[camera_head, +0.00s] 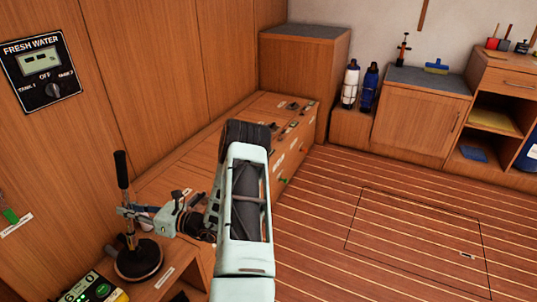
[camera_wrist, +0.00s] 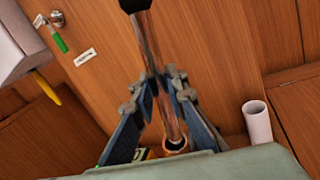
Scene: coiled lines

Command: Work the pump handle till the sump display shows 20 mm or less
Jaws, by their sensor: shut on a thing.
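The pump handle (camera_head: 121,170) is a dark-gripped lever on a metal shaft, standing nearly upright above a round black base (camera_head: 139,262) on a low wooden top. My gripper (camera_head: 130,212) comes from the right and is shut on the shaft below the black grip. In the wrist view the handle's shaft (camera_wrist: 149,42) runs between my gripper's fingers (camera_wrist: 160,84). A display unit (camera_head: 92,290) with lit digits and a green button is cut off at the bottom left of the head view. A 6 and a 0 seem to show, but the reading is partly cut off.
A FRESH WATER panel (camera_head: 42,68) is on the left wall. A wooden bench (camera_head: 215,135) with small fittings runs behind my arm. Two bottles stand beside a cabinet (camera_head: 415,118) at the back. The striped floor (camera_head: 400,220) is clear. A white cylinder (camera_wrist: 258,122) shows in the wrist view.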

